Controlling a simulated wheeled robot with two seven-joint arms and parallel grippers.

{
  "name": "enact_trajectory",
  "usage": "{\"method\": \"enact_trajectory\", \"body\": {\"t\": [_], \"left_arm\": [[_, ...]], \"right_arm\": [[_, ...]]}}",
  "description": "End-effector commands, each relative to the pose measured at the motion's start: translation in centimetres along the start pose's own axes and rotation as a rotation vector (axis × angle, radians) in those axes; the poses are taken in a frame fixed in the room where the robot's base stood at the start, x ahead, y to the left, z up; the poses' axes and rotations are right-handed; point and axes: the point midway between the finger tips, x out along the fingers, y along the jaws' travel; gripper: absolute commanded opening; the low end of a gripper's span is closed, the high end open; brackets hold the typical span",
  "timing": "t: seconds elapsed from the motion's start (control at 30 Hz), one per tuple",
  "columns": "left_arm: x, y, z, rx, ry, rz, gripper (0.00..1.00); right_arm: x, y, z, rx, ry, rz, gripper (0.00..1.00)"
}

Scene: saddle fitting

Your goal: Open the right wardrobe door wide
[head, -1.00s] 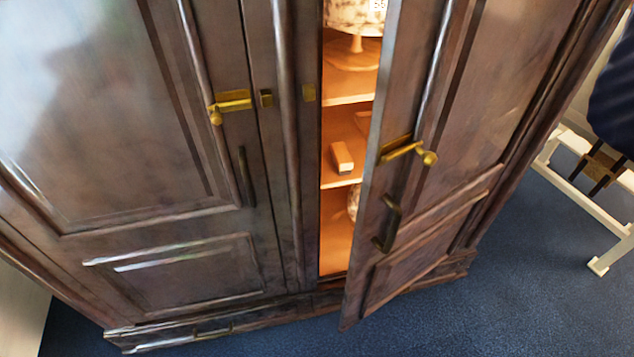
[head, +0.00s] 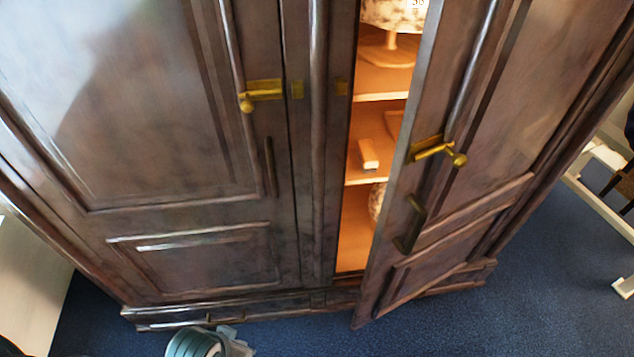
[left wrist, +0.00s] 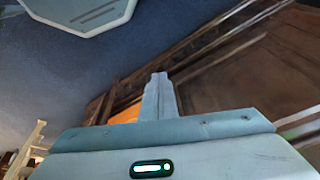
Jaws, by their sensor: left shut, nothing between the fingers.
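The dark wooden wardrobe's right door (head: 455,190) stands partly open, its free edge swung out toward me. In the head view nothing of mine touches the door. My left gripper's fingers (left wrist: 159,80) are shut and empty in the left wrist view, pointing toward the wardrobe, where a strip of lit orange interior (left wrist: 127,114) shows. A pale part of my arm shows at the bottom of the head view, left of the door. My right gripper is not in view.
The left door (head: 170,120) is closed. Lit shelves (head: 375,85) inside hold a lamp (head: 392,30) and a small block (head: 368,155). Blue carpet (head: 440,325) is clear before the right door. A white-framed piece of furniture (head: 600,215) stands at right.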

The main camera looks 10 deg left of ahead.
Motion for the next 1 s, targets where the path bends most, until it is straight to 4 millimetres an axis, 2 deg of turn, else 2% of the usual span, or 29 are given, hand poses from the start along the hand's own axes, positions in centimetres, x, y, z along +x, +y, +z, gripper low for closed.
{"method": "enact_trajectory", "body": {"t": [0.07, 0.17, 0.57, 0.67, 0.83, 1.0], "left_arm": [[-1.5, 0.1, -0.7, -0.004, 0.022, 0.010, 0.00], [-3.1, 1.0, -2.9, -0.018, 0.086, 0.057, 0.00], [-5.2, 6.1, -12.6, -0.138, 0.330, 0.364, 0.00], [-6.1, 7.6, -15.5, -0.195, 0.388, 0.481, 0.00], [-9.5, 9.8, -21.9, -0.364, 0.473, 0.767, 0.00], [-13.9, 9.8, -27.9, -0.598, 0.485, 1.070, 0.00]], "right_arm": [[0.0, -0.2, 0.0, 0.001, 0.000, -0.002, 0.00], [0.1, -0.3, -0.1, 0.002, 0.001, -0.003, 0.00], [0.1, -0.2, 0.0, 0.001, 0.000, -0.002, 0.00], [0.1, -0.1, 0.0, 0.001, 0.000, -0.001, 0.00], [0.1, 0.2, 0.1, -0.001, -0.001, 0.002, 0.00], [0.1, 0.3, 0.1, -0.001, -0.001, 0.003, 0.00]]}}
